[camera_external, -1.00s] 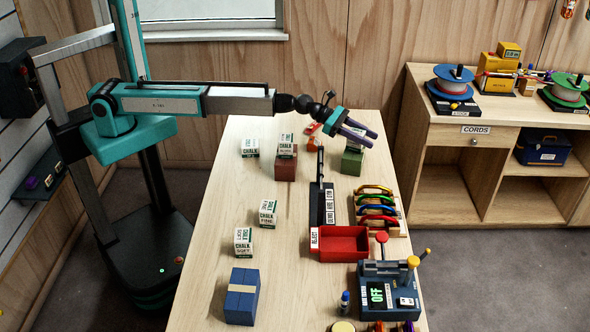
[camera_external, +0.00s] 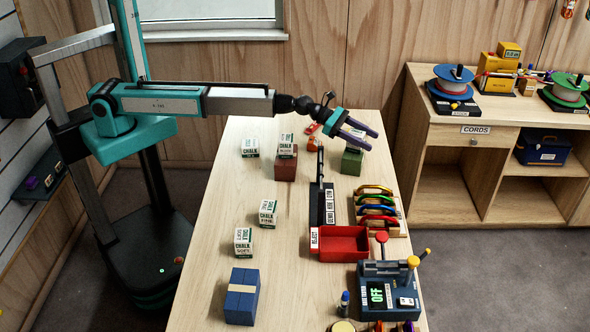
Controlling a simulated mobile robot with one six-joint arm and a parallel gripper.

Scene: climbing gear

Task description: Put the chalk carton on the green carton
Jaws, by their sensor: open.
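The green carton (camera_external: 351,163) stands at the far right of the table. A white chalk carton (camera_external: 355,141) sits on top of it, partly hidden by my fingers. My gripper (camera_external: 371,141) is open, with its purple fingers spread on either side of this chalk carton. Whether a finger still touches it cannot be told. Another chalk carton (camera_external: 286,145) stands on the red-brown carton (camera_external: 286,170). More chalk cartons stand on the bare table, one at the far left (camera_external: 250,148) and two nearer, (camera_external: 268,212) and (camera_external: 243,241).
A blue carton (camera_external: 241,297) stands at the near left. A red reject tray (camera_external: 345,243), a dark labelled strip (camera_external: 322,205), a rack of coloured carabiners (camera_external: 377,203) and a blue device reading OFF (camera_external: 388,294) fill the right side. The table's left-middle is mostly clear.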

